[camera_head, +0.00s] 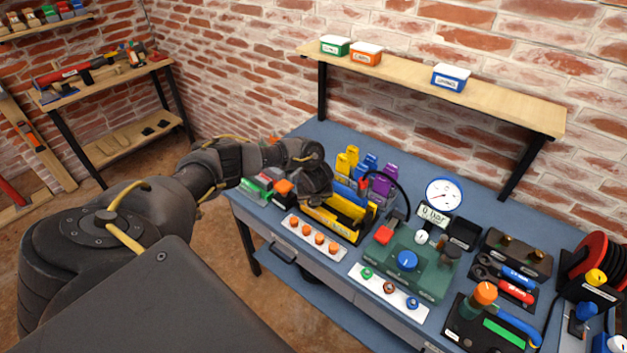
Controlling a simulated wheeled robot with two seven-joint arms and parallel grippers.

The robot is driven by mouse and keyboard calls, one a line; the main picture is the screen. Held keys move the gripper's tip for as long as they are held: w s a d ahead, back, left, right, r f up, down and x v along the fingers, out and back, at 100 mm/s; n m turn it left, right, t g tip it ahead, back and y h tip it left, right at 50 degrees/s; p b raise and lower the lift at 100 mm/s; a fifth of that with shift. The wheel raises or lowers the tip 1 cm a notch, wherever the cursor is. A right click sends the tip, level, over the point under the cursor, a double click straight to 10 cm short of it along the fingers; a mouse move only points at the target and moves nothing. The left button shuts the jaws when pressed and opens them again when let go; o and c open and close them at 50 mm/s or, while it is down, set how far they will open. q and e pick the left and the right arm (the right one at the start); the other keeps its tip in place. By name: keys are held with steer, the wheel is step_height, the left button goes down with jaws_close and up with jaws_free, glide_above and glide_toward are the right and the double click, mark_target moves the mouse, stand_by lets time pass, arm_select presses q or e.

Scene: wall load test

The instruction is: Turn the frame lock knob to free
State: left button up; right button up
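Several knobs show on the blue workbench (313,133); their labels are too small to read, so I cannot tell which is the frame lock knob. A blue knob (407,260) sits on top of a green unit (435,281) near the bench middle. An orange knob (485,292) stands on a black device (468,330) with a green panel at the front right. My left gripper (316,190) is over the left part of the bench, by the yellow tray (343,223), away from both knobs. Its fingers are not clear. My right gripper is out of view.
A white strip (309,252) with several orange caps lies at the front edge. A round gauge (444,194), a pressure display (433,214) and a red hose reel (598,258) stand farther right. A wooden shelf (490,103) with small boxes overhangs the back.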

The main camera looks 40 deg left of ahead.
arm_select(q)
steer(key=p+v, duration=0.1)
steer(key=v, duration=1)
steer(key=shift+w+a, duration=0.1)
